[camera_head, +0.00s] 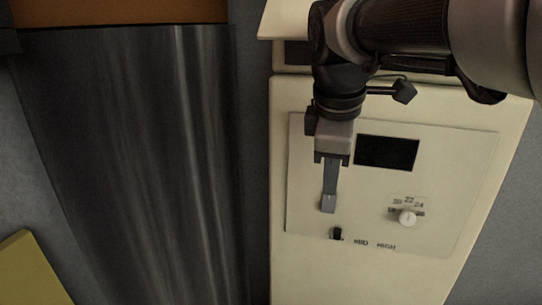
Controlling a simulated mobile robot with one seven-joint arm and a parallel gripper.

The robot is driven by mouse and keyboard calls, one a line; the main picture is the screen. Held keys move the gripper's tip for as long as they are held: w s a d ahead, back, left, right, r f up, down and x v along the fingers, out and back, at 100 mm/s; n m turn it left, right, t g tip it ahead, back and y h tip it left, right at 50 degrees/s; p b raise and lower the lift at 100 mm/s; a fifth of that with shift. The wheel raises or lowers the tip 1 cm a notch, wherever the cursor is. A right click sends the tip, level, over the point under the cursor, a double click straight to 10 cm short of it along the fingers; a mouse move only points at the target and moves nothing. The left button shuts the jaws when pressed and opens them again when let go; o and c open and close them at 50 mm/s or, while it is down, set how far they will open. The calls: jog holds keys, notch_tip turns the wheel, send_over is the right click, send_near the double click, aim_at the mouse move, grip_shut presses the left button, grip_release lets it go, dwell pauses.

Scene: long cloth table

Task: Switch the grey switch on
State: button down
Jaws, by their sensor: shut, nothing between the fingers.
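A small dark switch (336,233) sits low on the left of a cream control panel (460,160), left of the "MID" and "HIGH" labels. Its colour looks near black here, and its position is too small to tell. My gripper (328,205) points down in front of the panel, its fingers shut and empty. The fingertips show just above the switch in the picture; whether they touch the panel cannot be told.
A dark display (387,152) is right of my gripper. A white round knob (407,217) with numbers above it is at the panel's right. A dark metallic surface (140,160) stands to the left, and a yellow object (32,272) lies at lower left.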

aim_at(328, 207)
jog(key=x, duration=0.3)
jog(key=w+x, duration=0.1)
jog(key=x, duration=0.3)
jog(key=w+x, duration=0.1)
jog(key=x, duration=0.3)
jog(key=shift+w+d+r, duration=0.2)
jog(key=shift+d+r, duration=0.05)
jog(key=shift+d, duration=0.15)
jog(key=shift+w+d+f, duration=0.1)
jog(key=shift+w+d, duration=0.05)
jog(key=shift+w, duration=0.35)
jog(key=f+t+b, duration=0.1)
jog(key=b, duration=0.3)
jog(key=shift+w+f, duration=0.15)
jog(key=shift+f, duration=0.05)
jog(key=shift+d+r+p, duration=0.1)
jog(key=shift+r+p, duration=1.35)
jog(key=shift+r, duration=0.1)
